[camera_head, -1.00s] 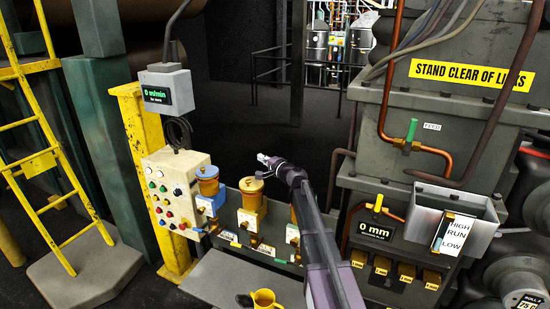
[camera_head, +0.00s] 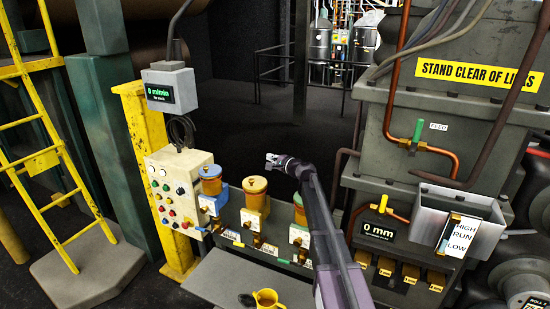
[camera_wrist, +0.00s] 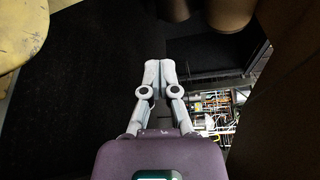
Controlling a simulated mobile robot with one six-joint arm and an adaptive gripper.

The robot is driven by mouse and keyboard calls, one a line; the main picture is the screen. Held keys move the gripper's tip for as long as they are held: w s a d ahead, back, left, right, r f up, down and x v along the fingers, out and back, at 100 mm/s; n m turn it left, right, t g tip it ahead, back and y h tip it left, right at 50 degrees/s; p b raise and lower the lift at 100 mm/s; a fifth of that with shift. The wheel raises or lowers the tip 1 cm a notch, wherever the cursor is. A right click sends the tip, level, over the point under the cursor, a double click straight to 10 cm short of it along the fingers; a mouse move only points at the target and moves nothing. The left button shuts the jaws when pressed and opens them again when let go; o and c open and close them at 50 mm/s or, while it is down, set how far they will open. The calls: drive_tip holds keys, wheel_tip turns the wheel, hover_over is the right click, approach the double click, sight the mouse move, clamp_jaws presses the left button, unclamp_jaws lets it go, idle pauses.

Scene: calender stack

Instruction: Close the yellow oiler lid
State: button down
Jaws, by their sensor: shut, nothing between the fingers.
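The yellow oiler (camera_head: 256,203) is the middle of three oilers on the grey bench, with an amber-brown round lid (camera_head: 255,184) at its top. From here I cannot tell how far the lid is open. My gripper (camera_head: 270,160) is above and slightly right of this oiler in the head view, apart from it. In the wrist view my gripper (camera_wrist: 159,62) has its fingertips together and holds nothing. A worn yellow surface (camera_wrist: 22,35) fills the upper left corner there; I cannot tell what it belongs to.
The blue oiler (camera_head: 211,186) stands left, beside a control panel (camera_head: 168,190) with several buttons. The green oiler (camera_head: 300,215) stands right, close to my arm. A yellow mug (camera_head: 267,299) is at the front. A large grey machine housing (camera_head: 430,140) rises at the right.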

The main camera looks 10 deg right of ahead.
drive_tip(key=shift+m, duration=0.3)
drive_tip(key=shift+w+d+f+b, duration=0.3)
drive_tip(key=shift+w+d+f, duration=0.1)
drive_tip(key=shift+w+d, duration=0.35)
drive_tip(key=shift+w+d+f+b, duration=0.3)
drive_tip(key=shift+w+d, duration=0.25)
drive_tip(key=shift+w, duration=0.25)
